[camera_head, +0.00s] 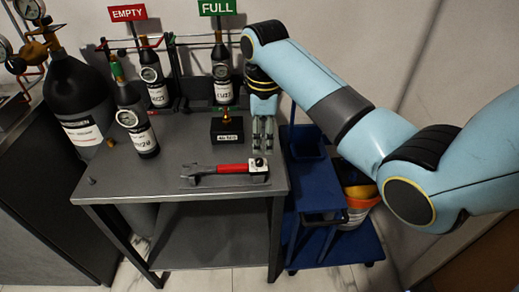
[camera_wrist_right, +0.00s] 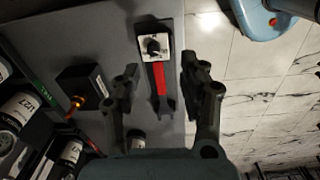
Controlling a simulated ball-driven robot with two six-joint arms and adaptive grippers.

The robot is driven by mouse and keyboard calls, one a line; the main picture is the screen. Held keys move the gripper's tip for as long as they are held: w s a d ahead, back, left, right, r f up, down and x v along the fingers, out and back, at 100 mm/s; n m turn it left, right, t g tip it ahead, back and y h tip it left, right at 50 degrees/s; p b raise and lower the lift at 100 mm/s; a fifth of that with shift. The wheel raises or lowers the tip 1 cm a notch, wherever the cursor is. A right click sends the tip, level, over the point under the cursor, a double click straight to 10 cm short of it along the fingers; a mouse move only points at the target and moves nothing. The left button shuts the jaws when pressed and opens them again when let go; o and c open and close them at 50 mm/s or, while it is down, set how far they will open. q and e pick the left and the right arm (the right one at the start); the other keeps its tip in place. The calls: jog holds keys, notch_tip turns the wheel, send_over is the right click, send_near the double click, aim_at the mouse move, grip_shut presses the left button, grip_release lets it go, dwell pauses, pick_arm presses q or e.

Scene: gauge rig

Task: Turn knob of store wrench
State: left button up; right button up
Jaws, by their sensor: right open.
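A wrench with a red handle (camera_head: 233,168) lies on the grey table near its front edge, its jaw end to the left. At its right end is a small white plate with a dark knob (camera_head: 259,162). In the right wrist view the knob (camera_wrist_right: 153,46) stands on the white plate, with the red handle (camera_wrist_right: 159,78) running away from it. My right gripper (camera_head: 263,135) points down behind the knob, above the table's right side. In the wrist view its fingers (camera_wrist_right: 162,95) are apart with nothing held; the knob lies beyond them. My left gripper is not in view.
A black box (camera_head: 227,130) with a brass fitting stands left of my right gripper. Several gas bottles (camera_head: 136,120) stand at the back and left, with EMPTY and FULL signs. A blue cart (camera_head: 312,190) stands right of the table. The table's left front (camera_head: 130,180) is mostly clear.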

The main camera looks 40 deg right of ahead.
aim_at(259, 160)
jog(key=shift+n, duration=0.5)
jog(key=f, duration=0.2)
jog(key=w+f, duration=0.1)
jog(key=f, duration=0.2)
jog(key=f+b, duration=0.1)
jog(key=f, duration=0.2)
jog(key=shift+w, duration=0.25)
jog(key=shift+r, duration=0.1)
jog(key=shift+c, duration=0.4)
grip_shut()
